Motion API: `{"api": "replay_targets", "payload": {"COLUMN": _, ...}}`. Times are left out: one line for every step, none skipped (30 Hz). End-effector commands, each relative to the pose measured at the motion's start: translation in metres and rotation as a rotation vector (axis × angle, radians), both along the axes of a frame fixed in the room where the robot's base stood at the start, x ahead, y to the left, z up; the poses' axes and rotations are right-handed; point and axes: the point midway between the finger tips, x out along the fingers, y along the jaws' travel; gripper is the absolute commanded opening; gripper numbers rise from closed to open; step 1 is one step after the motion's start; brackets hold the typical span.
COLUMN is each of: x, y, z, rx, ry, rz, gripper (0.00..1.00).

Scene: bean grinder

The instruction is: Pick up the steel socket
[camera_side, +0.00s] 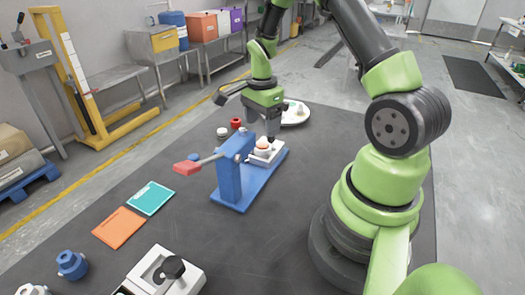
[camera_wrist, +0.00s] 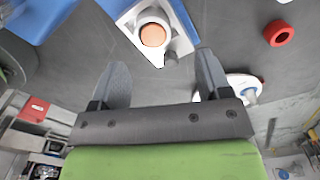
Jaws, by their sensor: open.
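A silver-grey, socket-like piece (camera_side: 32,289) sits at the bottom left edge of the side view, partly cut off. It looks most like the steel socket, but I cannot be sure. A similar blue piece (camera_side: 71,265) stands beside it.
The blue stand (camera_side: 228,185) carries a lever with a red handle (camera_side: 187,167). A red ring (camera_side: 236,123) and a white plate (camera_side: 296,121) are near my gripper. Orange (camera_side: 119,227) and teal (camera_side: 150,198) cards lie left. A white-and-grey device (camera_side: 165,272) stands in front.

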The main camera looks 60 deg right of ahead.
Motion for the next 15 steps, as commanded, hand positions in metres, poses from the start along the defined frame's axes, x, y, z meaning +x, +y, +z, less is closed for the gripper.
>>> {"api": "replay_targets", "payload": {"x": 0.0, "y": 0.001, "z": -0.005, "rx": 0.002, "ry": 0.002, "rz": 0.001, "gripper": 0.71}}
{"api": "replay_targets", "payload": {"x": 0.0, "y": 0.001, "z": -0.007, "rx": 0.001, "ry": 0.002, "rz": 0.001, "gripper": 0.71}}
{"api": "replay_targets", "payload": {"x": 0.0, "y": 0.001, "z": -0.009, "rx": 0.002, "ry": 0.001, "rz": 0.001, "gripper": 0.71}}
{"api": "replay_targets", "payload": {"x": -0.001, "y": 0.001, "z": -0.012, "rx": 0.002, "ry": 0.001, "rz": 0.001, "gripper": 0.71}}
{"api": "replay_targets", "payload": {"x": -0.001, "y": 0.002, "z": -0.014, "rx": 0.002, "ry": 0.001, "rz": 0.002, "gripper": 0.71}}
{"api": "replay_targets", "payload": {"x": -0.001, "y": 0.003, "z": -0.02, "rx": 0.002, "ry": 0.003, "rz": 0.001, "gripper": 0.71}}
{"api": "replay_targets", "payload": {"x": -0.002, "y": 0.005, "z": -0.024, "rx": 0.002, "ry": 0.003, "rz": 0.002, "gripper": 0.71}}
{"api": "replay_targets", "payload": {"x": -0.002, "y": 0.006, "z": -0.029, "rx": 0.003, "ry": 0.004, "rz": 0.002, "gripper": 0.71}}
{"api": "replay_targets", "payload": {"x": -0.003, "y": 0.007, "z": -0.036, "rx": 0.003, "ry": 0.005, "rz": 0.004, "gripper": 0.71}}
{"api": "replay_targets", "payload": {"x": -0.003, "y": 0.008, "z": -0.04, "rx": 0.003, "ry": 0.004, "rz": 0.003, "gripper": 0.71}}
{"api": "replay_targets", "payload": {"x": -0.003, "y": 0.008, "z": -0.045, "rx": 0.003, "ry": 0.004, "rz": 0.002, "gripper": 0.71}}
{"api": "replay_targets", "payload": {"x": -0.003, "y": 0.008, "z": -0.05, "rx": 0.002, "ry": 0.002, "rz": 0.002, "gripper": 0.71}}
{"api": "replay_targets", "payload": {"x": -0.002, "y": 0.008, "z": -0.053, "rx": 0.003, "ry": 0.002, "rz": 0.001, "gripper": 0.71}}
{"api": "replay_targets", "payload": {"x": -0.002, "y": 0.008, "z": -0.056, "rx": 0.002, "ry": 0.001, "rz": 0.002, "gripper": 0.71}}
{"api": "replay_targets", "payload": {"x": -0.002, "y": 0.008, "z": -0.059, "rx": 0.001, "ry": 0.001, "rz": 0.002, "gripper": 0.71}}
